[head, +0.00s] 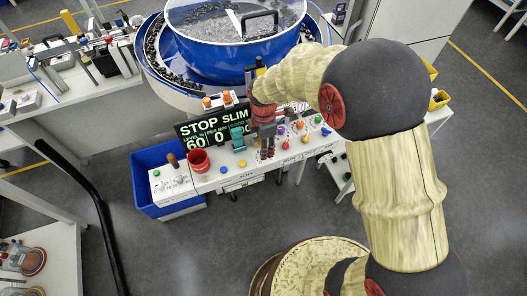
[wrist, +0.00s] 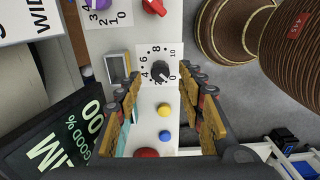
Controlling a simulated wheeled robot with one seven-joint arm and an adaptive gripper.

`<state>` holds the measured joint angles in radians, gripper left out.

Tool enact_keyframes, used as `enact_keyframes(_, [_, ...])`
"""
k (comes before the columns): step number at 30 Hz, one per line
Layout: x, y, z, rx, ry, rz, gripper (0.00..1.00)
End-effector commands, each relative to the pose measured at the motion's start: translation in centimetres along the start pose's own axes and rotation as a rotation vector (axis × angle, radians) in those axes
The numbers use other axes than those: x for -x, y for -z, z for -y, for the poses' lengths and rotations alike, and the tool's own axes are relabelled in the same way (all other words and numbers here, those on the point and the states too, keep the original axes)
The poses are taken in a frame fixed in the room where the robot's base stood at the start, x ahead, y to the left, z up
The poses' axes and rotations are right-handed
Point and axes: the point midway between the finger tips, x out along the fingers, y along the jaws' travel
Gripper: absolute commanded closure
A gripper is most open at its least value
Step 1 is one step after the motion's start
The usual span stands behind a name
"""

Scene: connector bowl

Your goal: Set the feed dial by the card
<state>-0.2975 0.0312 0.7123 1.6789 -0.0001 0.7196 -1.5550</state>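In the wrist view a black feed dial (wrist: 160,73) sits on a white scale plate with numbers up to 10. Its pointer direction is too small to read surely. My gripper (wrist: 163,78) is open, its two fingers on either side of the dial and apart from it. In the head view my gripper (head: 266,153) points down over the white control bench (head: 215,180) and hides the dial. A white card (wrist: 30,20) with large black letters, cut off after "WI", shows at the upper left of the wrist view.
A dark display (head: 215,130) reads "STOP SLIM". A purple knob (wrist: 98,4), a red knob (wrist: 154,6), a yellow button (wrist: 164,110) and a blue button (wrist: 165,135) are near the dial.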

Motion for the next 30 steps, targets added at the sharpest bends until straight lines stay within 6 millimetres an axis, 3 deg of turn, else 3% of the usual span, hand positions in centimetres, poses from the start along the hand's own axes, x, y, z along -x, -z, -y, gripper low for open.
enact_keyframes(7, [-2.8, 0.0, 0.0, -0.001, 0.0, 0.0, 0.61])
enact_keyframes(17, [-3.2, 0.0, 0.0, -0.002, 0.0, 0.0, 0.61])
enact_keyframes(30, [-3.2, 0.0, 0.0, -0.002, 0.0, 0.0, 0.85])
